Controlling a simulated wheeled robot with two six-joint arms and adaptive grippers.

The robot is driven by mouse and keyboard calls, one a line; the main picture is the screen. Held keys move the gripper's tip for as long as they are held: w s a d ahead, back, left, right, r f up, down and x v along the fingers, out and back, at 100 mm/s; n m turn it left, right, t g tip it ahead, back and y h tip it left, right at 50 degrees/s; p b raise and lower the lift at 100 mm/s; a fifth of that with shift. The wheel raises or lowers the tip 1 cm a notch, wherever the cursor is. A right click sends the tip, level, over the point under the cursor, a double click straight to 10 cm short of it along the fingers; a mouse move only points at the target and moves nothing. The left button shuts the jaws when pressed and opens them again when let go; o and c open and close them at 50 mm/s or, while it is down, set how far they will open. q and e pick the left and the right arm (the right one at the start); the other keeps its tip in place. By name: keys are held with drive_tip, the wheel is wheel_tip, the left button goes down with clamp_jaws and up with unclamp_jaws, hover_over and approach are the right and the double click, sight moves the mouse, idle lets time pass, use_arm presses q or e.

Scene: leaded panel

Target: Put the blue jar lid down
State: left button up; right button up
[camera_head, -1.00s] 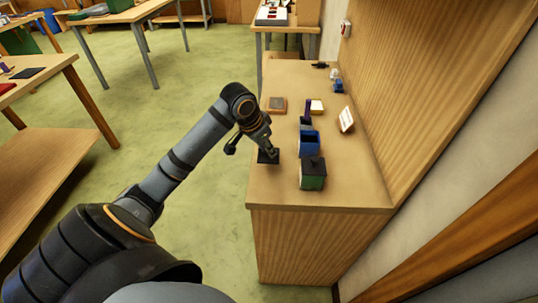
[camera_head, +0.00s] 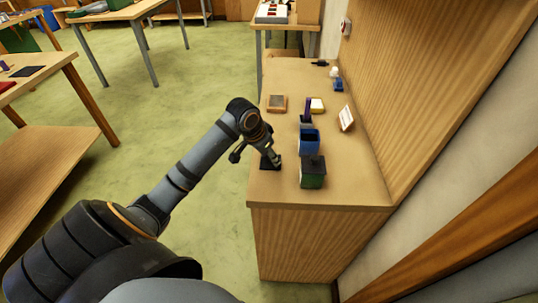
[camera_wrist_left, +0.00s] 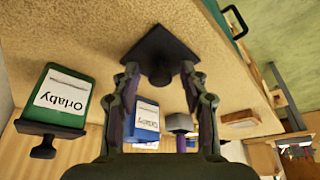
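The blue jar lid (camera_head: 265,167), a dark square plate with a knob, lies on the counter near its left edge, left of the green jar. In the left wrist view the lid (camera_wrist_left: 160,45) shows with its knob between the fingers. My left gripper (camera_head: 276,160) is over the lid; its fingers (camera_wrist_left: 160,70) stand apart, with gaps on both sides of the knob. The blue jar (camera_head: 309,147) stands uncovered behind the green jar; it also shows in the left wrist view (camera_wrist_left: 147,115). My right gripper is not in view.
The green jar (camera_head: 312,181) wears a dark lid. Behind the blue jar are a purple upright piece (camera_head: 306,108), a brown framed tile (camera_head: 277,103) and a white card (camera_head: 346,119). A wooden panel borders the counter (camera_head: 345,185) on the right.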

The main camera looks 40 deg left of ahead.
use_arm(q)
drive_tip(key=shift+r, duration=0.1)
drive_tip(key=v, duration=1.2)
drive_tip(key=shift+s, duration=0.1)
